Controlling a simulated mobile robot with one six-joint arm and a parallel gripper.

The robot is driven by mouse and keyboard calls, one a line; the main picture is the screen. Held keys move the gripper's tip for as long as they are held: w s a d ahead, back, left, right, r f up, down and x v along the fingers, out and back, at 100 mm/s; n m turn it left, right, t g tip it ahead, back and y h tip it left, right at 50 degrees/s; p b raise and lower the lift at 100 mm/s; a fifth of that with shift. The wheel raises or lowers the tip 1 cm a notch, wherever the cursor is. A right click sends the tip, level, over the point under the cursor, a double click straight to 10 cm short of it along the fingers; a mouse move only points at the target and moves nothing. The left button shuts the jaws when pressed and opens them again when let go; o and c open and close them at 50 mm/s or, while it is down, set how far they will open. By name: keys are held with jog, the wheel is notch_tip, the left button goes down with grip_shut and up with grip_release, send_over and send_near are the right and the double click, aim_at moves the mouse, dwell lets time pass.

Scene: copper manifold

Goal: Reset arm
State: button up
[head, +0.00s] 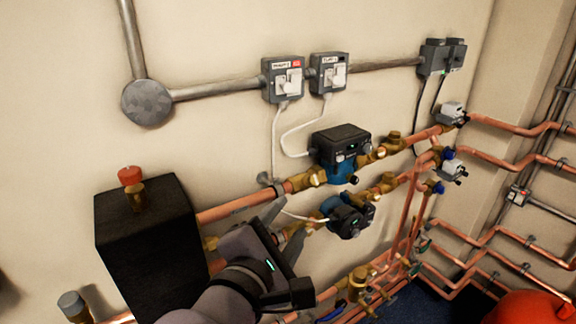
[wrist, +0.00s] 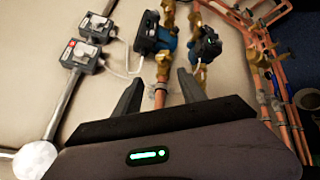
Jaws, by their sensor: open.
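My gripper (head: 287,222) is in the lower middle of the head view, in front of the copper pipes and to the right of the black box (head: 150,245). In the wrist view my gripper (wrist: 160,88) has its two dark fingers spread apart, with nothing held between them. A copper pipe (wrist: 160,93) shows beyond the gap between the fingers; I cannot tell how far off it is. My arm reaches up from the bottom of the head view and hides part of the lower pipes.
Two pumps, an upper one (head: 340,150) and a lower one (head: 350,215), sit on the pipes right of my gripper. Two grey switch boxes (head: 283,80) (head: 329,73) are on the wall above. A red rounded object (head: 530,308) is at bottom right.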

jog(key=shift+w, duration=0.1)
jog(key=s+d+f+m+g+h, duration=0.1)
jog(key=s+d+f+m+g, duration=0.1)
jog(key=d+f+m+g, duration=0.3)
jog(key=s+d+f+m+g+h, duration=0.1)
jog(key=s+d+m+g, duration=0.15)
jog(key=d, duration=0.55)
jog(key=s+d+f+m+g+y, duration=0.2)
jog(key=s+f+m+g+y, duration=0.3)
jog(key=s+m, duration=0.5)
jog(key=a+m+t+y, duration=0.1)
jog(key=m, duration=0.1)
jog(key=a+r+m+t+y, duration=0.1)
jog(key=a+m+y, duration=0.1)
jog(key=m, duration=0.1)
jog(key=a+r+m+t+y, duration=0.1)
jog(key=a+m, duration=0.1)
jog(key=m, duration=0.1)
jog(key=shift+w+a+y, duration=0.1)
jog(key=shift+y, duration=0.3)
